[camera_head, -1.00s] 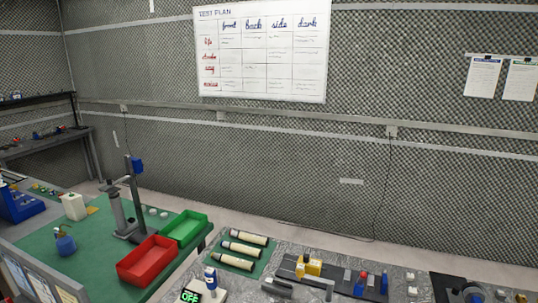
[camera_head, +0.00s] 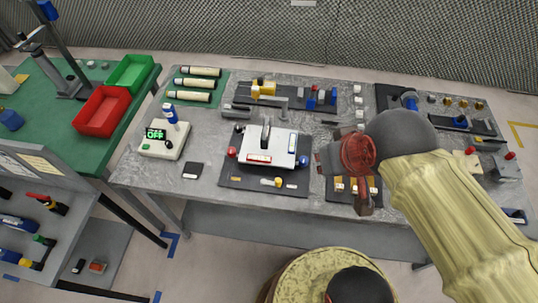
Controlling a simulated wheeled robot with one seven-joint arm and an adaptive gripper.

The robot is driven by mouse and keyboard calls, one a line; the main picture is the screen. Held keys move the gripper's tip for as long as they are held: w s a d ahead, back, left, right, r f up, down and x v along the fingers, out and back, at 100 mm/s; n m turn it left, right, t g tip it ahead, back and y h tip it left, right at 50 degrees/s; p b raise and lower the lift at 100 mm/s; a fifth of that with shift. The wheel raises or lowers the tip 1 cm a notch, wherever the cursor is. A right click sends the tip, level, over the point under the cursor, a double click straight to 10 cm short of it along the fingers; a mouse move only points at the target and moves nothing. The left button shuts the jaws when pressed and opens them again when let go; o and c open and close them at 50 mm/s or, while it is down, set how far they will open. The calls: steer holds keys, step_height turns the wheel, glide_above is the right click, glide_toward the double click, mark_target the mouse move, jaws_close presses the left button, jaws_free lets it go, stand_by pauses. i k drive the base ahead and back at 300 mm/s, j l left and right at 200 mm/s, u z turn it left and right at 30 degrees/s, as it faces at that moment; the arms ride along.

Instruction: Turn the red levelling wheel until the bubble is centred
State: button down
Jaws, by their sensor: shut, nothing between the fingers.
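The levelling plate (camera_head: 268,146) is a white plate on a dark mat in the middle of the bench. The red levelling wheel (camera_head: 231,152) is at its left edge and a blue wheel (camera_head: 303,161) at its right edge. A vial (camera_head: 259,158) with red on it lies along the plate's front; its bubble is too small to make out. My gripper (camera_head: 345,170) is shut and empty, right of the plate and apart from the red wheel. My arm comes in from the right.
A white device with a green "OFF" display (camera_head: 164,141) stands left of the plate. A block tray (camera_head: 353,189) lies partly behind my gripper. Red (camera_head: 103,110) and green (camera_head: 131,73) bins sit on the green table. Bare bench shows at the front left.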

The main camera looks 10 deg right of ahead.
mark_target(231, 152)
steer(key=i+l+u, duration=0.15)
steer(key=u, duration=0.65)
